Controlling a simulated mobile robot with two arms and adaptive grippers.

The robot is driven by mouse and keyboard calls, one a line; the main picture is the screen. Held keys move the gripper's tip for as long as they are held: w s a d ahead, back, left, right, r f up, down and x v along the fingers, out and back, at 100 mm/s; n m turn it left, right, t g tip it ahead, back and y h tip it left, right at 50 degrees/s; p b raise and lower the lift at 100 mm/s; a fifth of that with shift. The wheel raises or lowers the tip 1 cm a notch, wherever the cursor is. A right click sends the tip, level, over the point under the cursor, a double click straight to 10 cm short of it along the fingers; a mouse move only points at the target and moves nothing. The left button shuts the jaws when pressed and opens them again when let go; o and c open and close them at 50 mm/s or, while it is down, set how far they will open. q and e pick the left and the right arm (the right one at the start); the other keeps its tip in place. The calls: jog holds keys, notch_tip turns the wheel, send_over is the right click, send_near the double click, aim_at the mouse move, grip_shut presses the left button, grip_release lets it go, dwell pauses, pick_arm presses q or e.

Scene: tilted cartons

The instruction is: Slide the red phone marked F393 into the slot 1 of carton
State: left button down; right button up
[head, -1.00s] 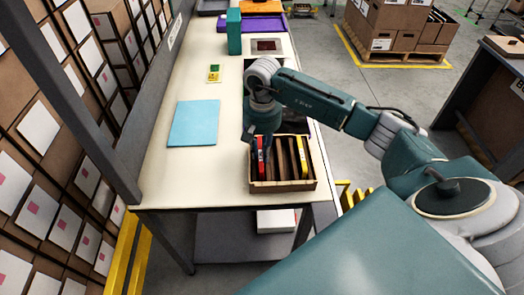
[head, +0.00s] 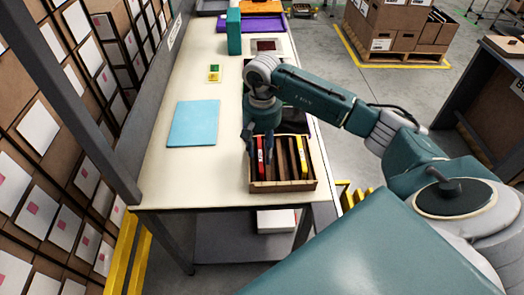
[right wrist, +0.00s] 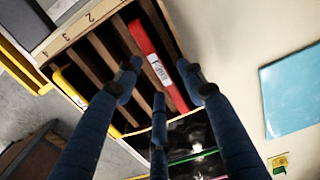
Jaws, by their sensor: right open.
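The open carton (head: 283,186) sits at the near end of the table, divided into narrow slots. The red phone (head: 261,155) stands on edge at its left end. In the right wrist view the phone (right wrist: 142,32) shows a white label, too small to read surely. It lies in the slot beside the one numbered 2; its own number is out of view. My right gripper (head: 259,148) is above the carton. Its blue fingers (right wrist: 160,82) are spread, with the tips around and over the phone. My left gripper is not in view.
A yellow phone (head: 301,157) stands in the carton's right-hand end slot, with dark dividers between. A light blue sheet (head: 194,123) and a small green-and-yellow item (head: 214,74) lie on the table (head: 185,178). The table left of the carton is clear.

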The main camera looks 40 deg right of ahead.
notch_tip(320, 180, up, 11)
dwell(0.3)
jog(key=shift+d, duration=0.1)
notch_tip(320, 180, up, 7)
jog(key=p, duration=0.4)
jog(key=shift+f, duration=0.1)
dwell(0.5)
